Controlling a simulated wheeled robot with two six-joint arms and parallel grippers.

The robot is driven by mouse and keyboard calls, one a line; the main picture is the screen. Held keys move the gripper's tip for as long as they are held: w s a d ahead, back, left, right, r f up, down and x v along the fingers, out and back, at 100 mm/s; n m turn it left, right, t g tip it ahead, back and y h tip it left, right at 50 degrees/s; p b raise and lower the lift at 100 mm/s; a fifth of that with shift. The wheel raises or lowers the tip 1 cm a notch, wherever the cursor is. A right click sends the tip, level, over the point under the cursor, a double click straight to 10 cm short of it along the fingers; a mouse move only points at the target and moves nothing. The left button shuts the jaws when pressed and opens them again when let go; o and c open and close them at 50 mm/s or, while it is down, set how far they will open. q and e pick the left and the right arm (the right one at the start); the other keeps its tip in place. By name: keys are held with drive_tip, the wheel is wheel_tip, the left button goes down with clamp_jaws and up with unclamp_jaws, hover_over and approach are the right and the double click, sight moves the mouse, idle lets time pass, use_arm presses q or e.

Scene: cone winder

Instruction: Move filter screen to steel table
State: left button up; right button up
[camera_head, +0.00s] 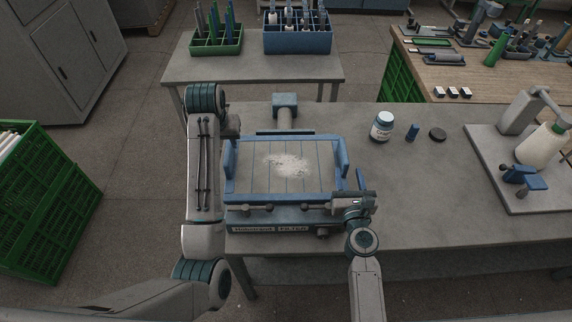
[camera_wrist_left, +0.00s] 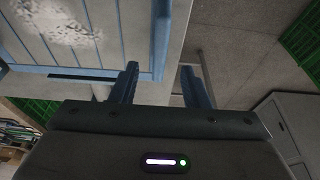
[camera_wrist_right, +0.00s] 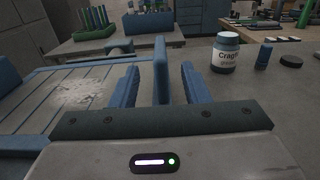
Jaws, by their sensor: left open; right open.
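The filter screen (camera_head: 258,178) is a flat grey panel with blue ribs and raised blue sides, with white lint in its middle. It sits in the blue-grey filter housing (camera_head: 300,216) at the grey table's left end. My left gripper (camera_head: 231,124) is open by the screen's far left corner; the left wrist view shows its fingers (camera_wrist_left: 160,85) with a blue side rail (camera_wrist_left: 161,40) ahead of them. My right gripper (camera_head: 362,184) is open at the right side; in the right wrist view a blue upright (camera_wrist_right: 160,70) shows between its fingers (camera_wrist_right: 157,88).
The grey metal table (camera_head: 430,195) has clear surface right of the housing. A labelled jar (camera_head: 381,127), a blue cylinder (camera_head: 413,132) and a dark puck (camera_head: 437,134) stand behind. A second grey table (camera_head: 215,70) at the back holds green and blue crates.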

sight(227, 151)
use_arm(q)
drive_tip(key=shift+f, duration=0.5)
use_arm(e)
drive_tip(key=shift+w+r, duration=0.1)
drive_tip(key=shift+w, duration=0.4)
use_arm(q)
drive_tip(key=shift+x, duration=4.2)
use_arm(e)
drive_tip(key=shift+w, duration=4.1)
drive_tip(key=shift+a, duration=0.1)
use_arm(q)
drive_tip(key=shift+r, duration=0.1)
drive_tip(key=shift+c, duration=0.4)
use_arm(e)
drive_tip(key=shift+c, duration=0.4)
use_arm(q)
clamp_jaws()
use_arm(e)
clamp_jaws()
